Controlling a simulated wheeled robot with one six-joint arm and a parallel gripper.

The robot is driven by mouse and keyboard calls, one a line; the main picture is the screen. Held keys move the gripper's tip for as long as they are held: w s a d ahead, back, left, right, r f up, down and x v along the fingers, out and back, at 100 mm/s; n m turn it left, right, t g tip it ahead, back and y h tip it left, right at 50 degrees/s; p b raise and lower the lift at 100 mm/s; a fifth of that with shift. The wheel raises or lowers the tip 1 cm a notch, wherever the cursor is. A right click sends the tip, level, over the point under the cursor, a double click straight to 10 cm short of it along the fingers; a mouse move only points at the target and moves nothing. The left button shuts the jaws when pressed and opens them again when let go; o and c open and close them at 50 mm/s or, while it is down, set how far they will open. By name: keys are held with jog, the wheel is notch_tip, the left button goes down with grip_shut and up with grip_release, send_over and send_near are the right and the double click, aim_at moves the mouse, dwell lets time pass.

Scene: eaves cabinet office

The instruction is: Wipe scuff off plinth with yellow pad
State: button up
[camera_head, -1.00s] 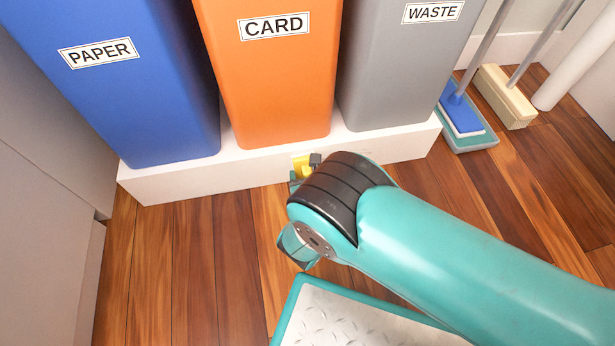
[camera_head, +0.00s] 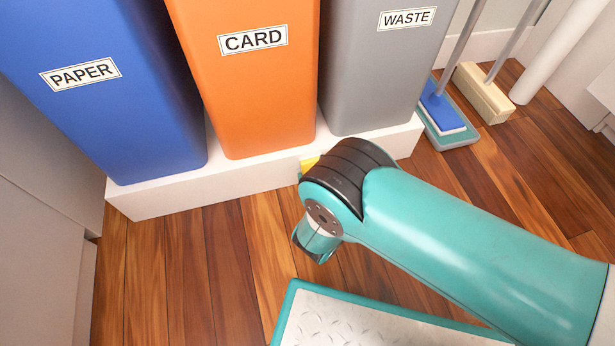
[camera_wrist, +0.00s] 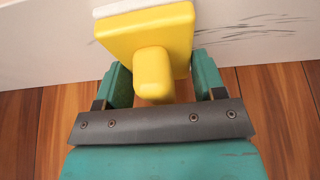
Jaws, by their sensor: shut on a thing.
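My gripper (camera_wrist: 160,90) is shut on the handle of the yellow pad (camera_wrist: 145,32), with one green finger on each side. The pad has a white layer on its far side, which faces the white plinth (camera_wrist: 60,52); I cannot tell whether it touches. Dark scuff streaks (camera_wrist: 255,30) show on the plinth face to the right of the pad in the wrist view. In the head view the plinth (camera_head: 155,205) runs under the bins. Only a sliver of the yellow pad (camera_head: 310,162) shows there, and my arm hides the gripper.
A blue PAPER bin (camera_head: 110,110), an orange CARD bin (camera_head: 250,90) and a grey WASTE bin (camera_head: 370,80) stand on the plinth. A blue mop head (camera_head: 440,112) and a cream broom head (camera_head: 483,95) stand to the right. The wooden floor (camera_head: 190,270) at front left is clear.

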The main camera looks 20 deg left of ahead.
jog(key=shift+w+d+p, duration=0.1)
jog(key=shift+w+d, duration=0.35)
jog(key=shift+d, duration=0.3)
jog(key=shift+w+d+p, duration=0.1)
jog(key=shift+w+d, duration=0.4)
jog(key=shift+d, duration=0.3)
jog(key=shift+w+d+p, duration=0.1)
jog(key=shift+w+d, duration=0.35)
jog(key=shift+d, duration=0.3)
jog(key=shift+w+d, duration=0.55)
jog(key=shift+d, duration=0.15)
jog(key=shift+w+d, duration=0.5)
jog(key=shift+d, duration=0.2)
jog(key=shift+w+d+b, duration=0.25)
jog(key=shift+w+d, duration=0.1)
jog(key=shift+d, duration=0.25)
jog(key=shift+w+d+b, duration=0.2)
jog(key=shift+w+d, duration=0.1)
jog(key=shift+d, duration=0.25)
jog(key=shift+w+d+f+b, duration=0.1)
jog(key=shift+w+d+b, duration=0.25)
jog(key=shift+d, duration=0.25)
jog(key=shift+w+d+b, duration=0.25)
jog(key=shift+d+b, duration=0.15)
jog(key=shift+d, duration=0.2)
jog(key=shift+w+d, duration=0.15)
jog(key=shift+d, duration=0.1)
jog(key=shift+a, duration=0.1)
